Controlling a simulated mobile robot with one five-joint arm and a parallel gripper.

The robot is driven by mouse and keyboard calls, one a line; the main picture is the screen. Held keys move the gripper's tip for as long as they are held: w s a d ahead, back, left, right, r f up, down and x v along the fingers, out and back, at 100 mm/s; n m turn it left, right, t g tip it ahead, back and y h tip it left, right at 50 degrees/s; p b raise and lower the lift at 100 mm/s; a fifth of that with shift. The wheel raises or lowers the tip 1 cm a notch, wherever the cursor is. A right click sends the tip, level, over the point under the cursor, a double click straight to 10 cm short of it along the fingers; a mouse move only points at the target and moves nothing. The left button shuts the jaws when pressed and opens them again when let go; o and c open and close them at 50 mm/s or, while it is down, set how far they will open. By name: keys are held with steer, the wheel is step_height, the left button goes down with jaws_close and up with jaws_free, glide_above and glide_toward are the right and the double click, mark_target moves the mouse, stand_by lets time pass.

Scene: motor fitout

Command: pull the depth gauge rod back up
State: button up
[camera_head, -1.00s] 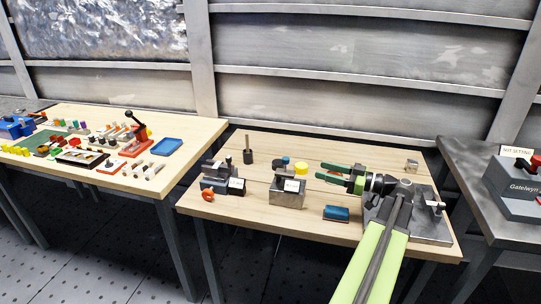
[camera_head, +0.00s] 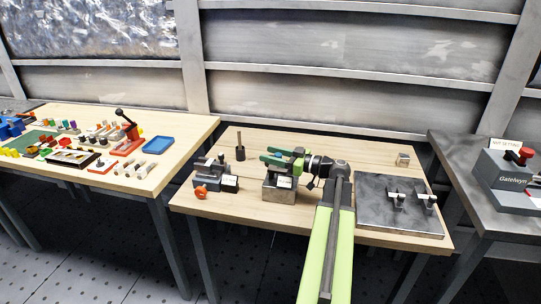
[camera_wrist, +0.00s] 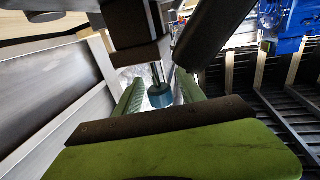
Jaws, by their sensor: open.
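A blue cylindrical knob on a thin metal rod (camera_wrist: 160,95) shows in the wrist view between my two green fingers; it looks like the depth gauge rod's top. In the head view a grey metal block with a white label (camera_head: 274,192) stands near the middle of the right wooden table. My gripper (camera_head: 271,158) is above that block, fingers pointing left, and hides the knob there. My gripper is open, with one finger on each side of the knob in the wrist view. I cannot tell whether either finger touches it.
A grey vise-like fixture with an orange knob (camera_head: 201,191) stands left of the block. An upright dark rod on a round base (camera_head: 240,153) stands behind it. A dark metal plate with two small clamps (camera_head: 378,215) lies right of my arm.

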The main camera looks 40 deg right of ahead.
steer(key=shift+w+a, duration=0.1)
steer(key=shift+w, duration=0.05)
jaws_close()
stand_by(1.4)
